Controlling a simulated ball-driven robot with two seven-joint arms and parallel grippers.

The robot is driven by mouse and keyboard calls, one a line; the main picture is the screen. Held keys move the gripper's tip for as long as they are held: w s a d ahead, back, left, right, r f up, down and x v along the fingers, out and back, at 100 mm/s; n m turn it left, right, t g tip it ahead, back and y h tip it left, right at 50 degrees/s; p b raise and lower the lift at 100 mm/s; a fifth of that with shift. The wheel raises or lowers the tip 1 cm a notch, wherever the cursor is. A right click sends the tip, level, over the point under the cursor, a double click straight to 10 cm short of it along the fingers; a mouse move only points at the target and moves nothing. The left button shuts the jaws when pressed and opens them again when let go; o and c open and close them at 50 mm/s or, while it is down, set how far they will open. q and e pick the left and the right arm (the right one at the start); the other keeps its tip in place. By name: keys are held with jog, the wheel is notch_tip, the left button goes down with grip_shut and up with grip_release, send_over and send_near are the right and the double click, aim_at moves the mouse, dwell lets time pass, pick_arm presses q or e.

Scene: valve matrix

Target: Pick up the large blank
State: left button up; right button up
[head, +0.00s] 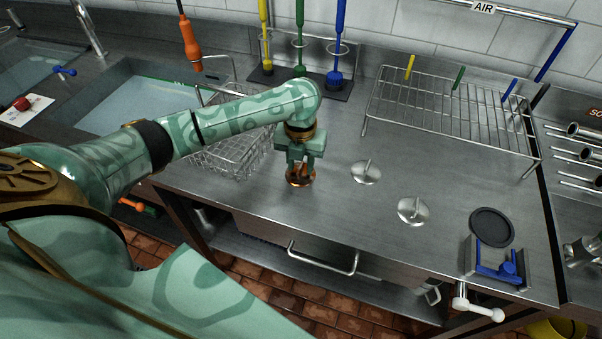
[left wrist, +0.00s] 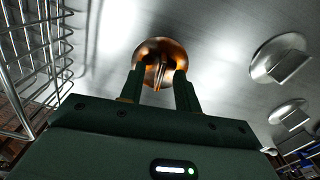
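Three round discs with upright fins, which look like the blanks, stand on the steel counter (head: 335,225). A copper-coloured blank (head: 300,180) is under my left gripper (head: 298,168); it also shows in the left wrist view (left wrist: 150,48). Two steel blanks, a middle one (head: 366,173) and a right one (head: 413,211), lie to its right. I cannot tell for certain which is the large one. My left gripper points down, its fingers apart (left wrist: 160,80) on either side of the copper blank's fin, with gaps visible. My right gripper is not in view.
A wire basket (head: 235,150) stands close left of my left gripper. A wire rack (head: 450,110) is at the back right. A dark round disc (head: 492,227) and a blue-handled fixture (head: 500,265) are at the front right. The counter between is clear.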

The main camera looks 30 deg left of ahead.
pick_arm(q)
jog(key=shift+r, duration=0.1)
grip_shut()
